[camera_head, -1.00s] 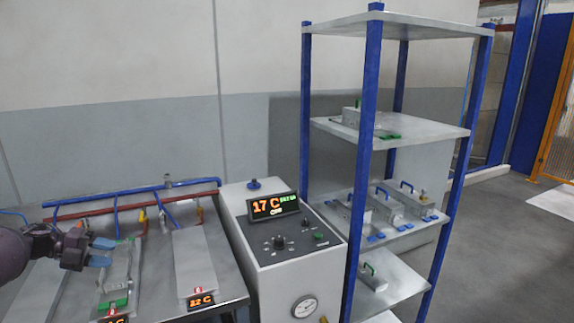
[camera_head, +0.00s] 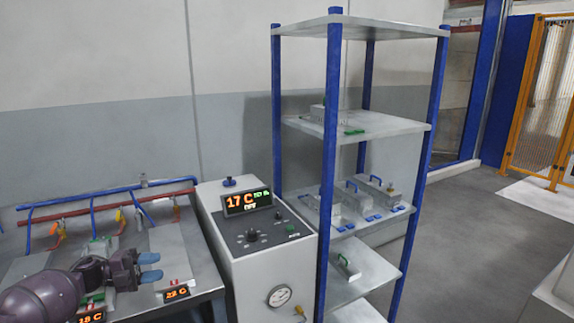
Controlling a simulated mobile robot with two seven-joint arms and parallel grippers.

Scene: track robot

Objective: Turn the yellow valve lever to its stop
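Small yellow-orange fittings show on the pipes behind the bench, one at the left (camera_head: 54,229) and one nearer the middle (camera_head: 118,215). Another small yellow piece (camera_head: 300,310) sits low on the front of the white cabinet (camera_head: 265,262), right of its round gauge (camera_head: 279,296). I cannot tell which is the valve lever, nor its angle. My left gripper (camera_head: 151,267) is over the bench's front part, its blue fingertips apart with nothing between them. It is clear of all these yellow pieces. My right gripper is out of view.
The bench carries pale plates and red-digit displays (camera_head: 176,293). A blue pipe (camera_head: 100,195) and a red pipe run along its back. A blue-posted shelf rack (camera_head: 357,127) holding metal parts stands right of the cabinet. Open grey floor (camera_head: 470,225) lies further right.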

